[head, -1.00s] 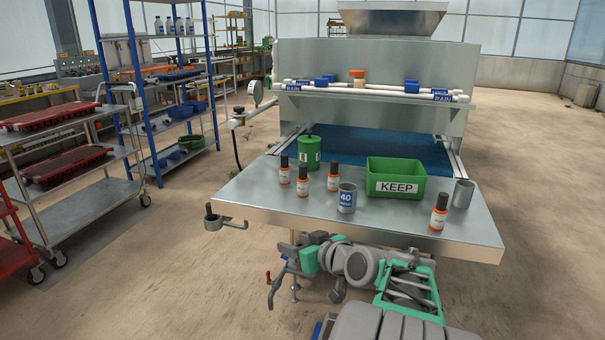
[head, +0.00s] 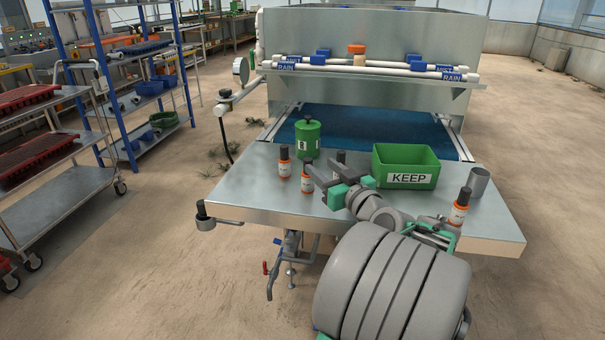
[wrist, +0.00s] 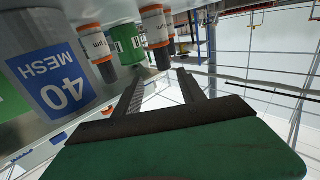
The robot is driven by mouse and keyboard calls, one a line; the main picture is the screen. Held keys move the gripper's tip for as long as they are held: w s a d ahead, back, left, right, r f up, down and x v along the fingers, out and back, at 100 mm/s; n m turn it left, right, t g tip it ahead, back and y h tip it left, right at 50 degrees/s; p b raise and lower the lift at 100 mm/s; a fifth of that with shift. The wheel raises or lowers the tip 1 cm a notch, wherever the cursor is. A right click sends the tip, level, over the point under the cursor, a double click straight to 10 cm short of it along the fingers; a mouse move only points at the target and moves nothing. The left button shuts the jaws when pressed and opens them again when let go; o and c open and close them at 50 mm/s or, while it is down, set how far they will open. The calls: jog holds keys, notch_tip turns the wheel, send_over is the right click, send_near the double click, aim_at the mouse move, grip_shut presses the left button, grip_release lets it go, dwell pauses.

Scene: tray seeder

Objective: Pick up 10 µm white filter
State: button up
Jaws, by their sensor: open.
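Several small filters with dark caps, orange bands and white labels stand on the metal table. Two show at the left, a rear one (head: 284,160) and a front one (head: 307,178). One is mostly hidden behind my gripper, and one stands at the right (head: 460,208). My gripper (head: 321,170) is open and empty, low over the table beside the front left filter. The wrist view is upside down. There the open fingers (wrist: 161,82) point toward a capped filter (wrist: 155,25), and another filter (wrist: 95,44) is left of it. I cannot read the full size on either label.
A grey "40 MESH" cylinder (wrist: 50,80) is close left of the fingers in the wrist view. A green KEEP bin (head: 407,181), a green canister (head: 308,141) and a plain grey cylinder (head: 479,181) stand on the table. The table's (head: 262,205) front left is clear.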

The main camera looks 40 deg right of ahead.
aim_at(310, 162)
jog(key=w, duration=0.6)
jog(key=shift+d+f, duration=0.1)
jog(key=shift+f, duration=0.05)
jog(key=shift+w+d, duration=0.1)
jog(key=shift+w, duration=0.25)
jog(key=shift+c, duration=0.5)
jog(key=shift+s, duration=0.1)
grip_shut()
